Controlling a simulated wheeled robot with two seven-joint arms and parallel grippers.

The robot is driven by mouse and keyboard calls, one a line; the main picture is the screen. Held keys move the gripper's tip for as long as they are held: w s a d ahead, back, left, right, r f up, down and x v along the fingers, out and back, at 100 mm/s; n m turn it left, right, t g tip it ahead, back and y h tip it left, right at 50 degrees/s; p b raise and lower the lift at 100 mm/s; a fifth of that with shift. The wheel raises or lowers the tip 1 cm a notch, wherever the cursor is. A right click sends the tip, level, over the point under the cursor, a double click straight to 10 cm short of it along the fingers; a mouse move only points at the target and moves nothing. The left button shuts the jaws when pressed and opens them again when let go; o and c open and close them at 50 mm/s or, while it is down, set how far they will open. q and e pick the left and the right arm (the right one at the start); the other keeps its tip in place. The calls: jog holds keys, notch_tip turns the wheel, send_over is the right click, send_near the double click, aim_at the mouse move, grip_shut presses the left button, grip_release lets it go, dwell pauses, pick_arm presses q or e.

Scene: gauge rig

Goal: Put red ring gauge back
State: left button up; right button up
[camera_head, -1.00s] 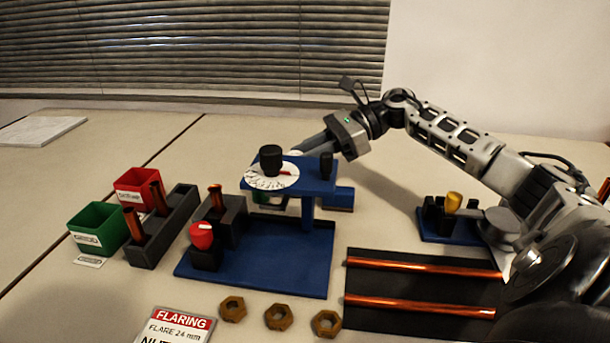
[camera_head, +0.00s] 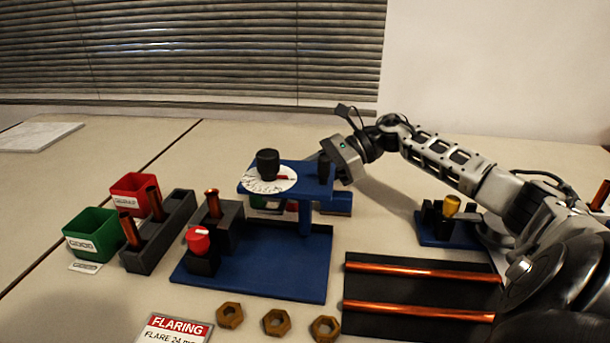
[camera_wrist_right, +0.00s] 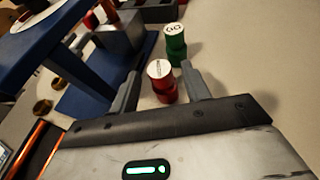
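A red gauge (camera_wrist_right: 163,89) with a white lettered top stands upright between the fingers of my right gripper (camera_wrist_right: 163,90) in the right wrist view. Gaps show on both sides of it, so the gripper is open around it. A green gauge (camera_wrist_right: 176,50) with a white top stands just beyond it. In the head view my right gripper's body is behind the blue stand (camera_head: 318,178), and its fingertips are hidden. A bit of red (camera_head: 291,206) shows beneath the stand's top plate. My left gripper is not in view.
A dial and black knob (camera_head: 267,166) sit on the stand. To the left are a red-knobbed black block (camera_head: 199,248), a copper-tube rack (camera_head: 165,232), a green bin (camera_head: 92,236) and a red bin (camera_head: 132,185). Copper rods lie on a black mat (camera_head: 415,288); nuts (camera_head: 276,322) lie in front.

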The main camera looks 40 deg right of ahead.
jog(key=shift+r, duration=0.1)
jog(key=shift+d+r, duration=0.1)
jog(key=shift+d, duration=0.05)
jog(key=v, duration=1.1)
jog(key=shift+s+d, duration=0.2)
jog(key=shift+d, duration=0.05)
jog(key=shift+r, duration=0.1)
